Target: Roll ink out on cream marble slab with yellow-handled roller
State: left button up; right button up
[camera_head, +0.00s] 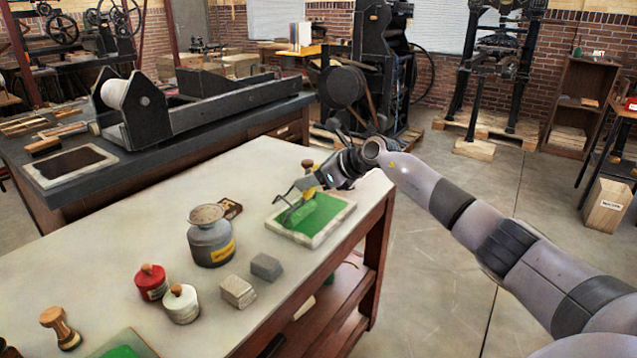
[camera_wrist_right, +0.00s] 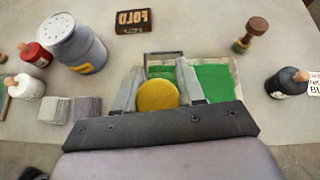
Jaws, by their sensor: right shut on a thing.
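The cream marble slab (camera_head: 296,237) lies near the right end of the pale-topped table, with green ink (camera_head: 322,212) over much of its face. It also shows in the right wrist view (camera_wrist_right: 238,84), partly behind my fingers. My right gripper (camera_head: 312,186) is over the slab's far left part and is shut on the yellow-handled roller (camera_head: 290,208). The round yellow handle end (camera_wrist_right: 157,96) sits between the fingers in the right wrist view. The roller's frame is at the slab's left side; I cannot tell whether its drum touches the ink. My left gripper is not in view.
Left of the slab stand a grey canister (camera_head: 211,243), a dark FOLD block (camera_wrist_right: 132,20) and two grey blocks (camera_head: 238,291). Red (camera_head: 151,282) and white (camera_head: 181,304) jars stand nearer. A black bottle (camera_wrist_right: 286,83) and wooden-handled tool (camera_wrist_right: 251,31) are beyond the slab.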

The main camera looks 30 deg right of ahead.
jog(key=shift+w+a, duration=0.25)
jog(key=shift+w, duration=0.25)
jog(key=shift+w+a+b, duration=0.35)
jog(key=shift+w+b, duration=0.3)
jog(key=shift+w, duration=0.2)
jog(key=shift+w+a+b, duration=0.35)
jog(key=shift+w+b, duration=0.3)
jog(key=shift+w, duration=0.2)
jog(key=shift+s+d+r+p, duration=0.15)
jog(key=shift+s+d+p, duration=0.25)
jog(key=shift+s+p, duration=0.45)
jog(key=shift+s+d+p, duration=0.4)
jog(key=shift+s+p, duration=0.15)
jog(key=shift+s, duration=0.35)
jog(key=shift+s+d+p, duration=0.35)
jog(key=shift+s+p, duration=0.15)
jog(key=shift+s, duration=0.35)
jog(key=shift+s+d+p, duration=0.2)
jog(key=shift+s+d, duration=0.2)
jog(key=shift+s, duration=0.5)
jog(key=shift+s+d+p, duration=0.2)
jog(key=shift+s+d, duration=0.15)
jog(key=shift+s, duration=0.6)
jog(key=shift+s+d+p, duration=0.2)
jog(key=shift+s+d, duration=0.2)
jog(key=shift+s, duration=0.5)
